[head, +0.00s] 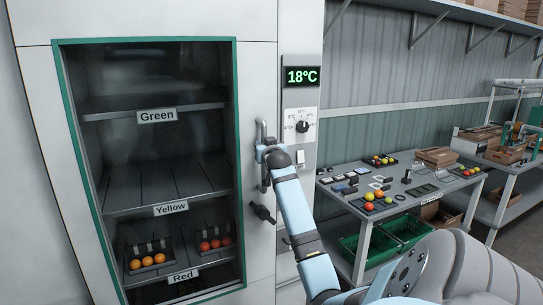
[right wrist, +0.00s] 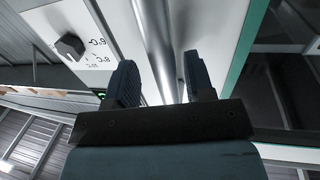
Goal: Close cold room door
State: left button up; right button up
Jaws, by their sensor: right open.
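The cold room door (head: 256,75) is white with a green-framed window, and its edge looks about flush with the panel beside it. Its upright metal handle (head: 263,130) is near its right edge. My right gripper (head: 262,152) is at the handle, partly hidden by its own wrist. In the right wrist view the handle bar (right wrist: 158,45) runs between the two open fingers (right wrist: 160,80), with visible gaps beside it. A dark lever-like fitting (head: 262,212) sits lower on the door. My left gripper is out of view.
Behind the window, shelves hold trays of orange (head: 147,262) and red tomatoes (head: 215,243). Right of the door are an 18°C display (head: 301,76) and a dial (head: 302,126). A grey worktable (head: 350,197) with tomatoes and green crates (head: 405,228) stands to the right.

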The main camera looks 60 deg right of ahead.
jog(key=b+v, duration=0.2)
jog(key=v, duration=0.9)
